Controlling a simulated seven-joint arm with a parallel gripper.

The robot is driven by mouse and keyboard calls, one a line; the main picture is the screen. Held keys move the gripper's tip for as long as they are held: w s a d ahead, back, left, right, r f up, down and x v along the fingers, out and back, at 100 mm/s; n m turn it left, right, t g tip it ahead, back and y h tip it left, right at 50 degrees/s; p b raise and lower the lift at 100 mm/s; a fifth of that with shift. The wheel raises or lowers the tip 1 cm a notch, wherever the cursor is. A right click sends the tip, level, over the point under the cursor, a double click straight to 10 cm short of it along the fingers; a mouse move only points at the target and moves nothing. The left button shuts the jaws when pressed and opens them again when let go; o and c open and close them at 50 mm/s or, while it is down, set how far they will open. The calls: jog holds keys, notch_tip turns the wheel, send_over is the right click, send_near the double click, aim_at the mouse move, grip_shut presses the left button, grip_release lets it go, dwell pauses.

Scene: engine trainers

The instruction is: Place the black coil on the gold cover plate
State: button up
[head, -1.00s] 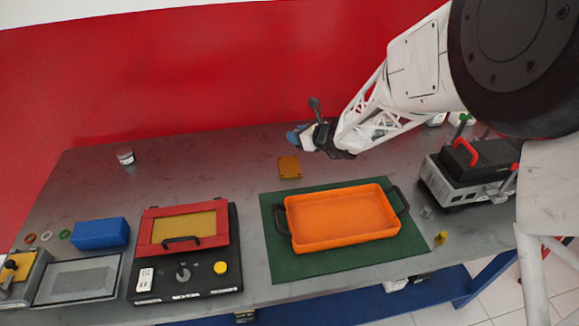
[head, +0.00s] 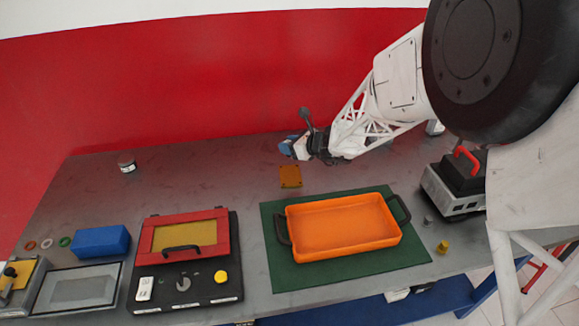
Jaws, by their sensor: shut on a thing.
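The gold cover plate (head: 290,177) lies flat on the grey bench, behind the orange tray. My gripper (head: 289,149) is just above and behind the plate in the picture, apart from it. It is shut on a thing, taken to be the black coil. The coil is too small and too hidden by the dark gripper parts to make out. The blue finger area points left and down. Nothing is seen lying on the plate.
An orange tray (head: 340,243) with black handles sits on a green mat (head: 300,277). A red-framed box (head: 142,240) and a blue block (head: 101,241) stand at left. A small jar (head: 127,165) is at the back left. A grey unit (head: 446,200) stands at right.

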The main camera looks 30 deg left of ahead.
jog(key=shift+f, duration=2.1)
jog(key=shift+f, duration=1.85)
jog(key=shift+f, duration=0.15)
jog(key=o, duration=1)
